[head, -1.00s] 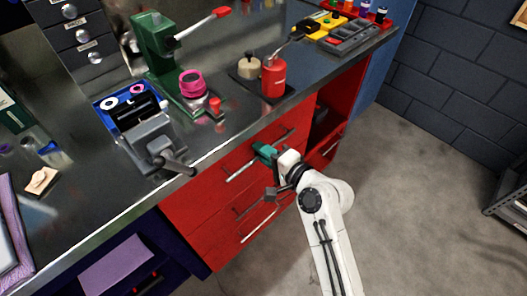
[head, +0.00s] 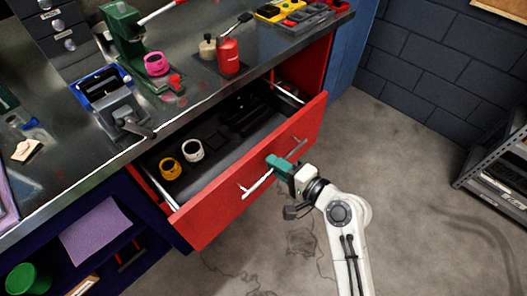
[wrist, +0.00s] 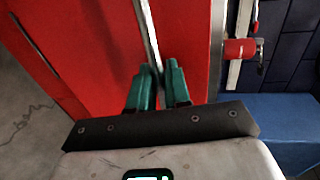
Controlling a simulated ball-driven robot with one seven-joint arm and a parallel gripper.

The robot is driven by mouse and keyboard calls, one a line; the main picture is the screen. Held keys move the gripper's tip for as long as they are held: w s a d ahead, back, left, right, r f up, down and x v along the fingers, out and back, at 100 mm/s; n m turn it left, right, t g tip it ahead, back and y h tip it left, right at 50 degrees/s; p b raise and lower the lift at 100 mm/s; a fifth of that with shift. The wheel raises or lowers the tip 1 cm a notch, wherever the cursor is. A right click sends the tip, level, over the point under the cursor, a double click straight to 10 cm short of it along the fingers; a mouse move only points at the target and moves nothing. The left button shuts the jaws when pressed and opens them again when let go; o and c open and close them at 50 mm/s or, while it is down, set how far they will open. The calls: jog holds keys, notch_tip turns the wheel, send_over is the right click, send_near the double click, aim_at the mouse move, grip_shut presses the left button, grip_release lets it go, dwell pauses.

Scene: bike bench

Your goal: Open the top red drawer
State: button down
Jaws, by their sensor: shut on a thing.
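The top red drawer (head: 215,221) stands pulled well out from under the bench in the head view. Its silver bar handle (head: 257,186) runs along the front. My gripper (head: 273,164), with green fingers, is shut on the handle near its middle. In the wrist view the handle (wrist: 148,35) passes between the green fingers (wrist: 157,85) in front of the red drawer front (wrist: 90,45). Inside the drawer are a yellow ring-shaped item (head: 170,168), a white one (head: 193,150) and dark items towards the back right.
The metal bench top (head: 180,105) holds a green press (head: 125,40), a pink roll (head: 157,64), a red bottle (head: 229,56) and a blue tray (head: 100,88). A grey shelf (head: 495,170) stands at the right. The concrete floor (head: 400,150) between is clear.

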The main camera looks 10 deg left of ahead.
jog(key=f+p+v, duration=0.1)
jog(key=f+v, duration=0.2)
jog(key=v, duration=1.2)
jog(key=shift+s+d, duration=0.35)
jog(key=shift+d, duration=0.15)
jog(key=c, duration=1.3)
grip_release()
jog(key=shift+c, duration=0.2)
jog(key=v, duration=1)
jog(key=shift+s+d, duration=0.2)
jog(key=shift+d, duration=0.1)
